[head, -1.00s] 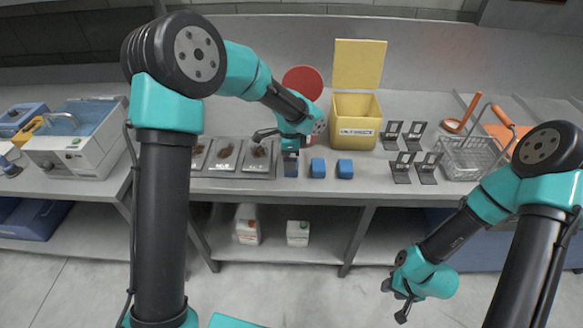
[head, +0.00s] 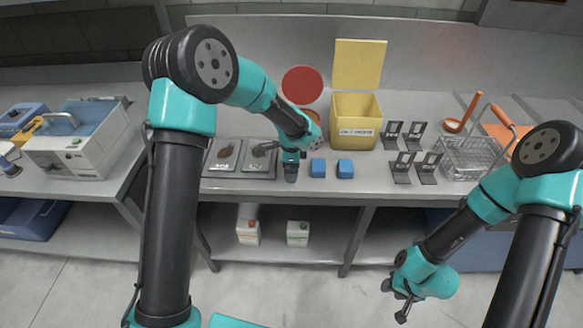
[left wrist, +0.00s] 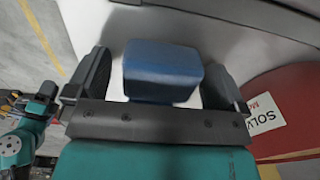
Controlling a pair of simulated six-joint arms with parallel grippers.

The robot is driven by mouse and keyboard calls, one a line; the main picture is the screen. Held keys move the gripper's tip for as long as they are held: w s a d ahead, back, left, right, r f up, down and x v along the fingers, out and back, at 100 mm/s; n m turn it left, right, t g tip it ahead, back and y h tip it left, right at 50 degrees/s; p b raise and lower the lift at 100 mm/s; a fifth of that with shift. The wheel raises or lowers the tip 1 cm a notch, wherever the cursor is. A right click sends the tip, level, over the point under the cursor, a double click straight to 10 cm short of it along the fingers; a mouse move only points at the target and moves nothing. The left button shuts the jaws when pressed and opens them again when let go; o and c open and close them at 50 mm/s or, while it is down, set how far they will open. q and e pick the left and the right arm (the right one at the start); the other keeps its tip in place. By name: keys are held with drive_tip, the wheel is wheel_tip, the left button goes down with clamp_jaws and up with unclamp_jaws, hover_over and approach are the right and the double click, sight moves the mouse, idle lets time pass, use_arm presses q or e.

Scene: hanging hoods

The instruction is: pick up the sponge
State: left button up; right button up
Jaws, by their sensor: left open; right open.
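A blue block-shaped sponge (left wrist: 160,72) lies between the two open fingers of my left gripper in the left wrist view, with a gap on each side. In the head view my left gripper (head: 291,171) points down at the table's front edge and hides that sponge. Two more blue sponges, a nearer one (head: 317,168) and another (head: 345,169), stand in a row just right of it. My right gripper (head: 405,298) is open and empty, low in front of the table and away from the sponges.
A yellow open-lidded bin (head: 356,132) stands behind the sponges. A red round lid (head: 302,85) is behind my left gripper. Several small black stands (head: 402,166) and a wire basket (head: 470,155) are to the right.

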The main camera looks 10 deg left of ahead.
use_arm(q)
drive_tip(key=shift+c, duration=0.2)
drive_tip(key=c, duration=1)
drive_tip(key=shift+o, duration=0.2)
drive_tip(key=shift+r, duration=1.95)
drive_tip(key=s+d+r, duration=0.1)
drive_tip(key=s+d, duration=0.3)
drive_tip(key=s, duration=1.1)
drive_tip(key=shift+s, duration=0.3)
